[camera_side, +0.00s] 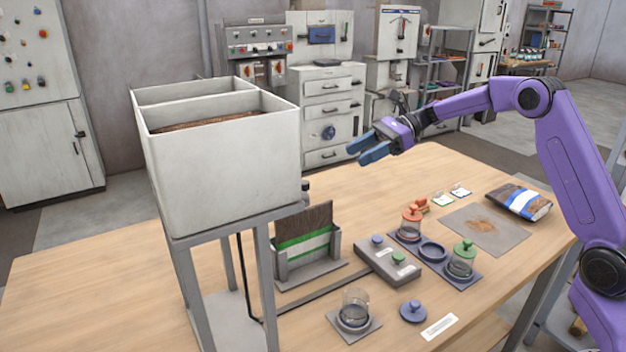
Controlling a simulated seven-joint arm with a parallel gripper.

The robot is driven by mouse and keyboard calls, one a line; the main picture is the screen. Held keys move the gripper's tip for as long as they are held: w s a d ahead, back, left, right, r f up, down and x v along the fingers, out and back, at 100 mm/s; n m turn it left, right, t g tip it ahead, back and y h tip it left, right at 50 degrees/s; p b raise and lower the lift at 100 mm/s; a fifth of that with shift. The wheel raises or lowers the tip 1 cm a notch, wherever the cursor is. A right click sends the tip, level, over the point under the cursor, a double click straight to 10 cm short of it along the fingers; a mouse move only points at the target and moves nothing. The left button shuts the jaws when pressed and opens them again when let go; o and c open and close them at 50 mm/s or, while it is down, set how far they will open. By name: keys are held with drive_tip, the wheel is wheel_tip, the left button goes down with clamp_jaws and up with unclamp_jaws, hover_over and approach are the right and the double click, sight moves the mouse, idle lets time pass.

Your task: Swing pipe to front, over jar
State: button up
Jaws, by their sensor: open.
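My purple gripper (366,150) has blue fingers and is open and empty, above the back of the table and to the right of the hopper. I cannot clearly make out a swing pipe; the area under the grey two-compartment hopper (225,175) is partly hidden by its frame. A small dark part (305,188) shows at the hopper's lower right edge. An open glass jar (354,308) stands on a grey pad at the front of the table.
A blue lid (413,311) lies right of the open jar. A grey button box (388,260), a bag holder (308,262), and a filled bag (519,201) beside a mat with brown spill (484,231) occupy the table. The back middle of the table (400,175) is clear.

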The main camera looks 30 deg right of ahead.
drive_tip(key=x, duration=1.3)
drive_tip(key=shift+a+f, duration=0.15)
drive_tip(key=shift+f, duration=0.05)
clamp_jaws()
